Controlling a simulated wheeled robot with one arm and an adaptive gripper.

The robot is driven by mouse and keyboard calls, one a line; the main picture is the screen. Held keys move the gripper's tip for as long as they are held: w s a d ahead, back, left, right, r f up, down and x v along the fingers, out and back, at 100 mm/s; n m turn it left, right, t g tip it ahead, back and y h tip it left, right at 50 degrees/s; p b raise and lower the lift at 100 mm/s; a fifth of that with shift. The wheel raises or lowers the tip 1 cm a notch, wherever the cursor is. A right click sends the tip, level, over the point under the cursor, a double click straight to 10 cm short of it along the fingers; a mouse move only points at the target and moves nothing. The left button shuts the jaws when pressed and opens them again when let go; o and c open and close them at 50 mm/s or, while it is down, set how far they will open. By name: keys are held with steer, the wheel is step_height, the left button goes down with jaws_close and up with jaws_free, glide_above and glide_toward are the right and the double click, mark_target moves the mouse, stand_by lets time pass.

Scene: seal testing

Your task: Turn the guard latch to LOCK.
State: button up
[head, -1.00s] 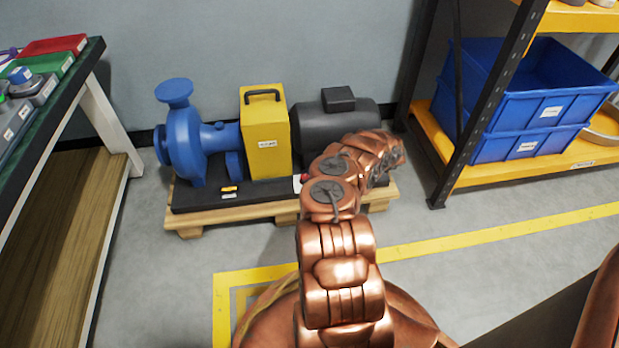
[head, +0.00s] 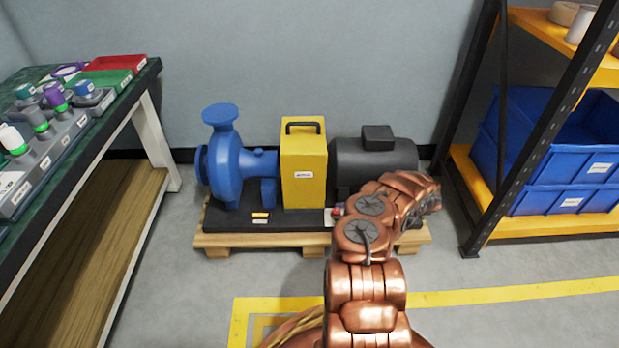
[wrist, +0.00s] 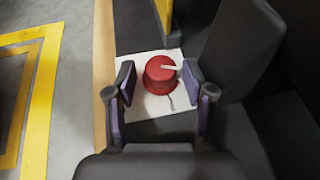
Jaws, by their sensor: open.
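The guard latch is a red round knob (wrist: 160,74) with a pale pointer bar on top, set on a white plate (wrist: 140,113). In the wrist view the pointer runs from the knob's middle to the right. A thin dark mark lies on the plate below the knob. My gripper (wrist: 160,79) is open, with one finger on each side of the knob. I cannot tell whether either finger touches it. In the head view only a bit of the red knob (head: 337,210) shows beside my copper arm, which hides my gripper.
The yellow guard (head: 303,170) stands between a blue pump (head: 232,170) and a dark motor (head: 360,165) on a wooden pallet (head: 270,240). A workbench (head: 130,105) is at the left, a shelf rack with blue bins (head: 540,150) at the right. Floor in front is clear.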

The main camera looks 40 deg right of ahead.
steer(key=shift+r+m+t, duration=0.2)
steer(key=shift+m+t, duration=0.1)
steer(key=shift+m, duration=0.1)
steer(key=shift+s+a+m+t+h+p, duration=0.15)
steer(key=shift+m+t+h+p, duration=0.4)
steer(key=shift+m+h, duration=0.35)
steer(key=shift+a+f+m+t+h, duration=0.15)
steer(key=shift+m+t+h, duration=0.2)
steer(key=shift+m+h, duration=0.45)
steer(key=shift+a+m+t+h, duration=0.1)
steer(key=shift+m+t+h, duration=0.2)
steer(key=shift+m+h, duration=0.5)
steer(key=shift+s+a+m+h+b, duration=0.15)
steer(key=shift+m+h+b, duration=0.1)
steer(key=shift+m+h, duration=0.6)
steer(key=shift+w+a+m+h+b, duration=0.1)
steer(key=shift+m+h+b, duration=0.15)
steer(key=shift+m+h, duration=0.6)
steer(key=shift+a+m+h+b, duration=0.2)
steer(key=shift+m+h+b, duration=0.5)
steer(key=shift+h, duration=1)
steer(key=shift+m+h, duration=0.4)
